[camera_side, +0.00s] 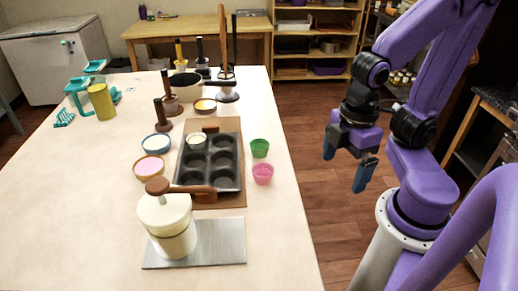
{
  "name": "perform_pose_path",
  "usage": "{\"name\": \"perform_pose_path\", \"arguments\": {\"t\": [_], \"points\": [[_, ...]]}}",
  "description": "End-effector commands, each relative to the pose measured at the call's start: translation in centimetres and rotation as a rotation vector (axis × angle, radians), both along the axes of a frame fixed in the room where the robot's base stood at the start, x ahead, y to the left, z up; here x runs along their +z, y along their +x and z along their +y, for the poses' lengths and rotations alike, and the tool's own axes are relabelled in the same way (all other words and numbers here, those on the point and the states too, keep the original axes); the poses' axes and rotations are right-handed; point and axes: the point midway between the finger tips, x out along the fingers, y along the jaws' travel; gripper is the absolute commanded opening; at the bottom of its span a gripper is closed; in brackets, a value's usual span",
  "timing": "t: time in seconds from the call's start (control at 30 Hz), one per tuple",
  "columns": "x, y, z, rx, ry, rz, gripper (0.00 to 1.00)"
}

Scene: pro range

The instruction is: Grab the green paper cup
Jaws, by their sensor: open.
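A green paper cup (260,148) stands on the white table (80,190), to the right of a dark muffin tin (211,160) and near the table's right edge. A pink paper cup (263,173) stands just in front of it, close by. My gripper (346,170) is open and empty, with its blue fingers pointing down. It hangs off the table's right side, over the floor in the picture, to the right of both cups and apart from them.
The tin lies on a brown board (232,124) and holds a light cup (197,142). A cream pot (168,226) with a brown handle stands on a metal plate (220,243) in front. Bowls (149,167) stand left of the tin. The table's front right is clear.

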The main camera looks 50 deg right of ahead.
Motion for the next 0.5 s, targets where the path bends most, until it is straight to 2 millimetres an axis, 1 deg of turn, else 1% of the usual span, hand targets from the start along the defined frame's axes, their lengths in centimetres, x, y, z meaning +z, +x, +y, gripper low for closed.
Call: {"name": "perform_pose_path", "arguments": {"t": [0.07,0.13,0.4,0.5], "points": [[0.00,0.00,0.00,0.000,0.000,0.000,1.00],[0.00,0.00,0.00,0.000,0.000,0.000,0.89],[-0.01,0.04,0.00,-0.001,0.000,-0.001,0.89],[-0.12,0.71,0.05,-0.013,0.002,-0.012,0.89]]}}
